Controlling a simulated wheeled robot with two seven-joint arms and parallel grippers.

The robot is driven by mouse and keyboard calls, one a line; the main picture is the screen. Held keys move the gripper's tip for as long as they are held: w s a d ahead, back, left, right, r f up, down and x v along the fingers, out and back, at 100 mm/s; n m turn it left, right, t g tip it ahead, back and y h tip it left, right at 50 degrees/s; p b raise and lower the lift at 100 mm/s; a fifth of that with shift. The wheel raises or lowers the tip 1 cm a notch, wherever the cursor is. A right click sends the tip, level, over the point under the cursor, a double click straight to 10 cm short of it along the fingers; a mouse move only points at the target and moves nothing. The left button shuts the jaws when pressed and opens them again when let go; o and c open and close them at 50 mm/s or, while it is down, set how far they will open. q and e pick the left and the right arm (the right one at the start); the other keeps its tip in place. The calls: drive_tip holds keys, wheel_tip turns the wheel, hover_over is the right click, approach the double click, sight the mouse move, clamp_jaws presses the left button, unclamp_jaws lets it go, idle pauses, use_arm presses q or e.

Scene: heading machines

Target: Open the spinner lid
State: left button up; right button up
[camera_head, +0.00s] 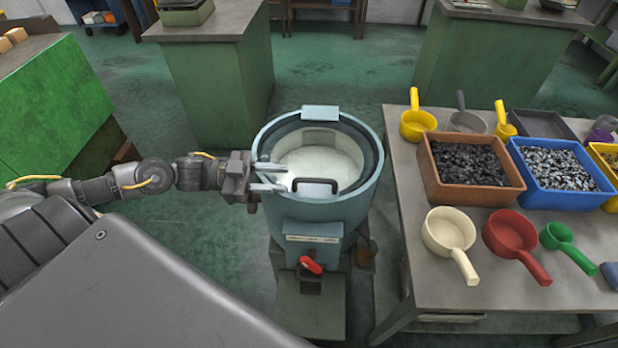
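The spinner (318,215) is a blue-grey round drum standing on the floor in the middle of the view. Its lid (372,150) looks like a dark ring around a pale, see-through centre and lies flat on top. A black handle (316,183) sits at the lid's front edge, and a hinge block (320,113) sits at the back. My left gripper (283,178) is at the drum's left rim, with its fingers apart and pointing right toward the handle. Nothing shows between the fingers, and they look short of the handle. My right gripper is out of view.
A table (420,297) stands close on the right, with a brown bin (471,170), a blue bin (562,175) and several scoops, including a red one (513,237). A red valve handle (311,265) is on the spinner's front. Green cabinets stand behind; floor left of the spinner is clear.

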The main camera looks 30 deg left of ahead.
sight(300, 180)
use_arm(q)
drive_tip(key=p+x, duration=0.1)
drive_tip(key=x, duration=0.6)
drive_tip(key=shift+w+d, duration=0.15)
drive_tip(key=shift+d, duration=0.25)
clamp_jaws()
